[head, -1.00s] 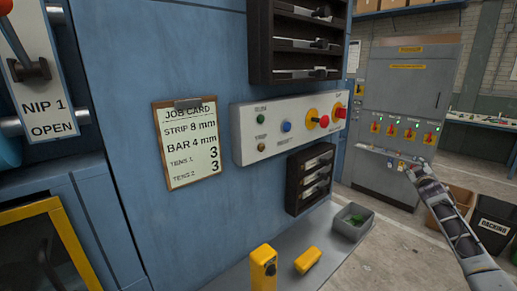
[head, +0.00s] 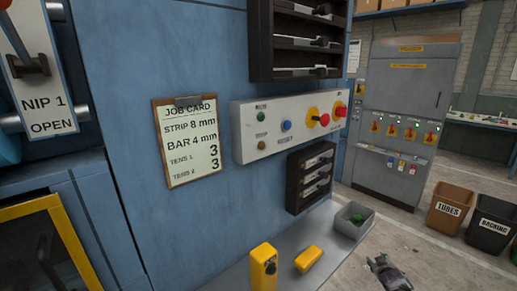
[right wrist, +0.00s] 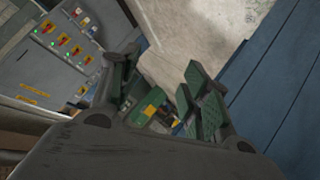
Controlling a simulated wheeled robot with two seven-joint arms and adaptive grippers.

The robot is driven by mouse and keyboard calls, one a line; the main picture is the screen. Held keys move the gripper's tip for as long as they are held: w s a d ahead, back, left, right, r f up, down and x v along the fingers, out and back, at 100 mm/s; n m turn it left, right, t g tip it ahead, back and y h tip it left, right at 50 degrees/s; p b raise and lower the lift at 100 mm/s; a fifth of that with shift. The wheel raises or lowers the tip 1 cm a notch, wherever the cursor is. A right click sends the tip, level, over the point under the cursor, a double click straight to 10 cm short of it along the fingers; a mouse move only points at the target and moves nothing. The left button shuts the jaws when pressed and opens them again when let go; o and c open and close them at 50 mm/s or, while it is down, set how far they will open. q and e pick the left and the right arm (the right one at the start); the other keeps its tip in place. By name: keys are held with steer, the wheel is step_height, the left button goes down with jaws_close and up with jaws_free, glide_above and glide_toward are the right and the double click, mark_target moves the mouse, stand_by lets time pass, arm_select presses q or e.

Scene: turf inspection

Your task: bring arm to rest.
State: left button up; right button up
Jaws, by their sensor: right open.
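My right arm's end shows low in the head view, with the gripper (head: 380,264) over the concrete floor at the bottom edge, right of the grey ledge. In the right wrist view the right gripper (right wrist: 160,88) has its two green-padded fingers spread apart. Nothing is held between them. Small green and yellow shapes show beyond the fingers, but I cannot tell what they are. My left gripper is in neither view.
A blue machine wall holds a job card (head: 189,140) and a button panel (head: 290,127). On the ledge (head: 235,277) are a yellow block (head: 308,259) and a grey tray (head: 341,229).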

steer(key=s+a+f+g+y, duration=0.1)
steer(key=s+a+f+g, duration=0.1)
steer(key=s+a+f, duration=0.6)
steer(key=s+a+f+g+y, duration=0.1)
steer(key=s+a+f, duration=0.3)
steer(key=s+f, duration=0.85)
steer(key=s+a+f+g+y, duration=0.1)
steer(key=s+a+f+g, duration=0.1)
steer(key=s+a+f, duration=0.65)
steer(key=s+a+f+g, duration=0.1)
steer(key=s+f, duration=0.3)
steer(key=s, duration=0.9)
steer(key=s+a+f+g, duration=0.2)
steer(key=s+a+f, duration=0.2)
steer(key=s, duration=0.9)
steer(key=s+a+f+g+y+b, duration=0.1)
steer(key=s+a+f+g, duration=0.1)
steer(key=s, duration=1.1)
step_height(320, 180, down, 3)
steer(key=shift+s+a+r, duration=0.1)
steer(key=shift+s+a, duration=0.3)
steer(key=shift+a, duration=0.1)
steer(key=shift+w+d, duration=0.1)
steer(key=shift+w, duration=0.05)
